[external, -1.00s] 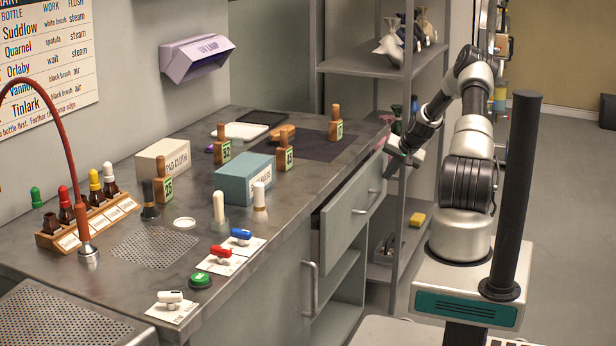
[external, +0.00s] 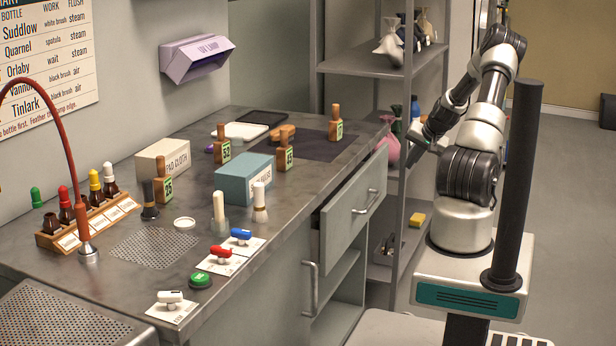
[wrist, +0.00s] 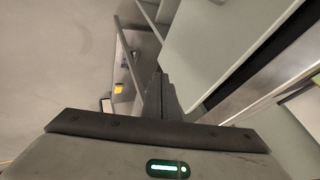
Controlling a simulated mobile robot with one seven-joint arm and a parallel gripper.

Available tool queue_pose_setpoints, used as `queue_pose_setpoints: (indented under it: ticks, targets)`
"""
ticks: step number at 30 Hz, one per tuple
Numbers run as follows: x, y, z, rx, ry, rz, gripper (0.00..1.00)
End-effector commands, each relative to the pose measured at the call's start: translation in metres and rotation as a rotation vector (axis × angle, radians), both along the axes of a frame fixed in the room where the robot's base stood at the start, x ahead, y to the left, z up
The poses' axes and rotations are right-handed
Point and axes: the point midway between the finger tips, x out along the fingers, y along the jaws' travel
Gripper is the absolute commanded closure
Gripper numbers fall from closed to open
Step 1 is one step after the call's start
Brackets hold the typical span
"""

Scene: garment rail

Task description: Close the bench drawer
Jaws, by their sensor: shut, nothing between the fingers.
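The bench drawer (external: 345,213) is open in the external view, its grey front standing out from the bench's right side. Its bar handle (external: 371,201) is on that front. My gripper (external: 409,162) is to the right of the drawer, apart from the front in the picture; its fingertips are small and hard to make out there. In the wrist view my gripper (wrist: 159,82) shows as dark fingers, shut with nothing between them. A pale panel (wrist: 225,40) beside the fingers looks like part of the drawer.
The bench top (external: 255,240) holds bottles, boxes and brushes. A metal shelf rack (external: 350,64) stands behind my arm, with a pink bag (external: 390,152) and a yellow item (external: 417,220) on it. Open floor (external: 570,200) lies to the right.

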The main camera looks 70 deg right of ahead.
Motion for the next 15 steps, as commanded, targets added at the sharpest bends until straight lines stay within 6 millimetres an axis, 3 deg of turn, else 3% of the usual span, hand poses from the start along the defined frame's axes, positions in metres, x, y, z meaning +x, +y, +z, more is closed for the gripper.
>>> queue_pose_setpoints:
  ticks: [5,10,13,15]
  targets:
    - [-0.009,0.007,0.016,-0.001,0.000,0.000,1.00]
    - [-0.013,0.012,0.014,0.018,0.000,-0.004,1.00]
    - [-0.026,0.033,-0.014,0.136,0.001,-0.029,1.00]
    - [-0.041,0.067,-0.049,0.312,-0.007,-0.066,1.00]
